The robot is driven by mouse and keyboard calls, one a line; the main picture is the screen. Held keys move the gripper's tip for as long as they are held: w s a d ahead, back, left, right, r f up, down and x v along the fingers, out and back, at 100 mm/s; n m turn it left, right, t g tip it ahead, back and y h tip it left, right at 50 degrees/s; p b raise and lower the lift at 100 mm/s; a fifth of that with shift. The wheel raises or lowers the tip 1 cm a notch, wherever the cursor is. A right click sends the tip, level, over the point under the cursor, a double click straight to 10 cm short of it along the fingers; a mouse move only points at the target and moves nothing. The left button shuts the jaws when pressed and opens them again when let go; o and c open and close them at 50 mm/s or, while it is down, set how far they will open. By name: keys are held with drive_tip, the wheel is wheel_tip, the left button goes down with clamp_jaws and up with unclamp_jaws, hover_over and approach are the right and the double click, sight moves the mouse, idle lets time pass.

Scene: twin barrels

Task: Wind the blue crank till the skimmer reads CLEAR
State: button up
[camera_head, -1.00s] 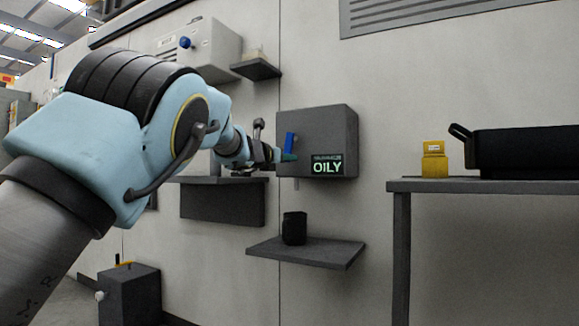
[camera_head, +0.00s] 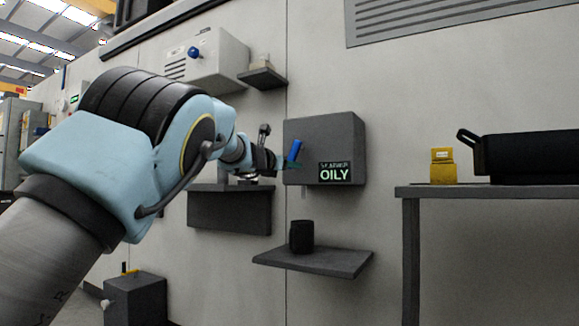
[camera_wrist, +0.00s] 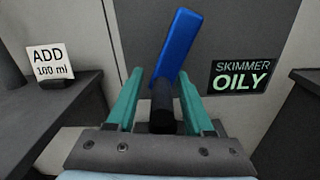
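The blue crank (camera_head: 295,151) is on the front of a dark grey box (camera_head: 340,135) on the wall. Its arm leans with the top to the right; it also shows in the wrist view (camera_wrist: 178,45). The crank's black handle (camera_wrist: 162,108) points toward the wrist camera. My gripper (camera_wrist: 160,75) has its teal fingers on either side of this handle, with narrow gaps visible, so it looks open around it. The skimmer display (camera_head: 334,173) reads OILY, also in the wrist view (camera_wrist: 239,76). In the head view my gripper (camera_head: 280,162) partly overlaps the crank.
A shelf (camera_head: 315,261) with a black cup (camera_head: 301,237) is below the box. A table (camera_head: 500,191) at right holds a yellow container (camera_head: 442,167) and a black tray (camera_head: 530,152).

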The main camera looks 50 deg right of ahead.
drive_tip(key=shift+s, duration=0.2)
drive_tip(key=shift+s+a, duration=0.15)
drive_tip(key=shift+a, duration=0.35)
drive_tip(key=b+v, duration=0.1)
drive_tip(key=v, duration=0.8)
drive_tip(key=shift+a, duration=0.35)
